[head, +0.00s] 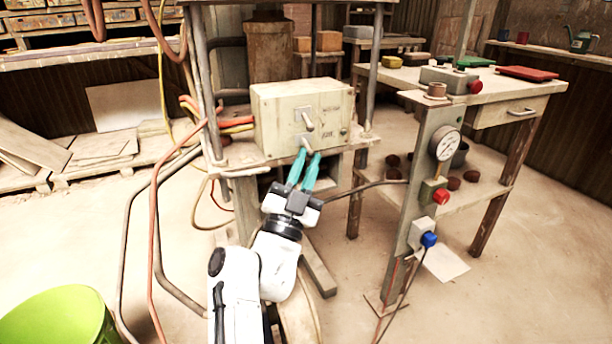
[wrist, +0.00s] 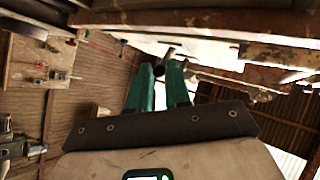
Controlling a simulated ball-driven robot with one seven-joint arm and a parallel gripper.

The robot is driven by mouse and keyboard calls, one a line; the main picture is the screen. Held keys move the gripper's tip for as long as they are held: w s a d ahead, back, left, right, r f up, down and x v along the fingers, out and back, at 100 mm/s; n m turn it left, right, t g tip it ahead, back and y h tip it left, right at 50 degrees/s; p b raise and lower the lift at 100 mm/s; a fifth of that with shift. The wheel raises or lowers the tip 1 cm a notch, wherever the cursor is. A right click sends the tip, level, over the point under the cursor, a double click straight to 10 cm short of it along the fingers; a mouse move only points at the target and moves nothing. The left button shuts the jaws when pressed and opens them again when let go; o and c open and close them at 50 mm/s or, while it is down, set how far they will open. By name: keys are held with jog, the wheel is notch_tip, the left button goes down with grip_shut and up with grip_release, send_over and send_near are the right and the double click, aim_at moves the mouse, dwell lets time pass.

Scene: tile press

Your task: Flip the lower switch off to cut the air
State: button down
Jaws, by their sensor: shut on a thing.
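A cream switch box (head: 275,115) is mounted on the metal frame in the head view. Its upper switch (head: 307,121) has a lever sticking out toward me. The lower switch (head: 305,143) sits near the box's bottom edge, partly hidden by my fingertips. My gripper (head: 309,154) reaches up from below with teal fingers and is shut on the lower switch lever. In the wrist view the teal fingers of my gripper (wrist: 162,68) stand close together, with a small dark lever end (wrist: 170,52) at their tips. I cannot tell the lever's on or off position.
Orange hoses (head: 155,200) and cables hang left of the box. A post with a gauge (head: 446,144), a red button (head: 441,196) and a blue knob (head: 429,239) stands right of my arm. A green bucket (head: 62,318) is at the lower left. A workbench (head: 530,88) stands at right.

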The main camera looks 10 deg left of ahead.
jog(key=shift+d, duration=0.15)
jog(key=c, duration=1.1)
grip_release()
jog(key=p+v, duration=0.2)
jog(key=v, duration=0.5)
jog(key=shift+f, duration=0.25)
jog(key=shift+s, duration=0.1)
